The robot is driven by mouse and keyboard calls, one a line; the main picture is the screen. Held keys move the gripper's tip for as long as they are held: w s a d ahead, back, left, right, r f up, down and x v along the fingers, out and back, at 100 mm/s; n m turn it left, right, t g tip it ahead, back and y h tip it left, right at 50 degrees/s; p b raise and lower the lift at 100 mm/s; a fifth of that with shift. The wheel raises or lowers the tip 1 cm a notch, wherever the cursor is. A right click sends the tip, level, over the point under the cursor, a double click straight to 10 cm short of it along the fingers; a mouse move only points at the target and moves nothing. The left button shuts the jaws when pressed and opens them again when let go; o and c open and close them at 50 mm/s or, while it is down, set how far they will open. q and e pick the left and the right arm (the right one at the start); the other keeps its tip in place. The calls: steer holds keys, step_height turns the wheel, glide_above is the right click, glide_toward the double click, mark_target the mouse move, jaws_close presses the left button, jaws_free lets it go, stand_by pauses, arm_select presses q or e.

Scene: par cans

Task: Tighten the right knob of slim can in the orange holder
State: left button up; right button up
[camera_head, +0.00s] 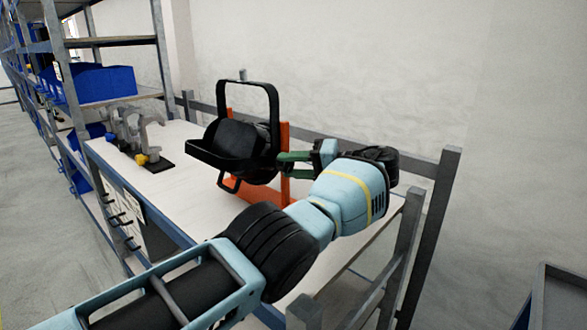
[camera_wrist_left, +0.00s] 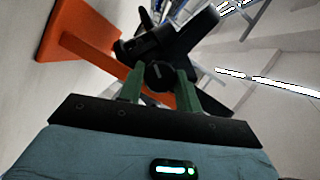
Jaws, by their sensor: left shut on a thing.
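The slim can (camera_head: 238,150) is a black lamp body with a black yoke, standing in the orange holder (camera_head: 284,135) on the white table. In the left wrist view the can (camera_wrist_left: 180,38) and the holder (camera_wrist_left: 82,35) fill the upper part. My left gripper (camera_head: 284,162) reaches in from the right side of the holder in the head view. Its green fingers (camera_wrist_left: 160,83) are shut on the round black right knob (camera_wrist_left: 157,72) of the can. The fingers partly hide the knob's sides. My right gripper is in neither view.
The white table (camera_head: 185,188) has bare room left of the holder. Grey clamps (camera_head: 140,132) stand near its left end. A shelf with a blue bin (camera_head: 103,83) is behind on the left. A rail runs along the table's back, near the wall.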

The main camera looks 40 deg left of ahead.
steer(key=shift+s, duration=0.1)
arm_select(q)
steer(key=o, duration=1)
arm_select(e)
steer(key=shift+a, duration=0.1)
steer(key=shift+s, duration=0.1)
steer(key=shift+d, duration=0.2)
